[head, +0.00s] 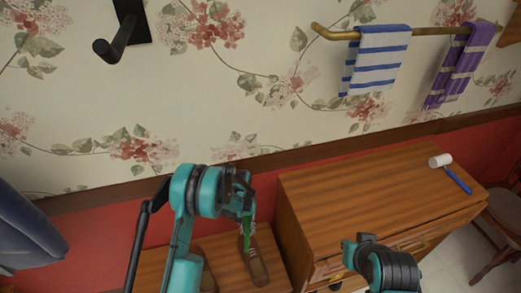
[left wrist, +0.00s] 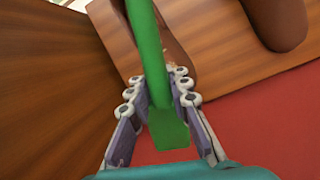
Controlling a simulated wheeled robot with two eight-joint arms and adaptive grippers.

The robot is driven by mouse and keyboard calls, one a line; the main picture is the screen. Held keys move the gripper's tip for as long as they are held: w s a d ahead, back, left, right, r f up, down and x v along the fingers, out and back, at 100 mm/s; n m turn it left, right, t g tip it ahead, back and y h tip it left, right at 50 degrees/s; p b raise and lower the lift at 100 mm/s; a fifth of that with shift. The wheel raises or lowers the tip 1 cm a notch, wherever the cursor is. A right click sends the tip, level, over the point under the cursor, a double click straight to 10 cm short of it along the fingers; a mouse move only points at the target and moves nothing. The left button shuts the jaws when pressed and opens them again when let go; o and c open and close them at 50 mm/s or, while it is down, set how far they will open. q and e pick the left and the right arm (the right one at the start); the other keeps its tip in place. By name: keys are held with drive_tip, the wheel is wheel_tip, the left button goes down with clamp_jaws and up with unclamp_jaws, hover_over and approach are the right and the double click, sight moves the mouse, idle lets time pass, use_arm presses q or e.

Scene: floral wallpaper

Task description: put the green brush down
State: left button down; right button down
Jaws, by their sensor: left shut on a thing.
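The green brush (left wrist: 150,60) is between the fingers of my left gripper (left wrist: 160,95), which is shut on its green handle; the brush's far end runs out of the top of the left wrist view. In the head view the left gripper (head: 245,205) is above a low wooden bench, with a bit of the green brush (head: 246,236) showing just over a brown shoe. I cannot tell whether the brush touches the shoe. My right arm shows at the lower right of the head view, but its fingertips are not clear.
Brown shoes (head: 257,268) stand on the low bench (head: 230,285). A wooden dresser (head: 350,190) to its right holds a blue-handled, white-headed mallet (head: 455,175); most of its top is clear. Striped towels (head: 376,60) hang on a brass rail. A black hook (head: 125,35) is at upper left.

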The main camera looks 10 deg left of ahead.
use_arm(q)
drive_tip(key=s+a+r, duration=0.3)
drive_tip(key=r, duration=0.5)
drive_tip(key=s+a+r+m, duration=0.1)
drive_tip(key=s+a+r, duration=0.2)
drive_tip(key=r, duration=0.5)
drive_tip(key=shift+s+y, duration=0.3)
drive_tip(key=shift+m, duration=0.3)
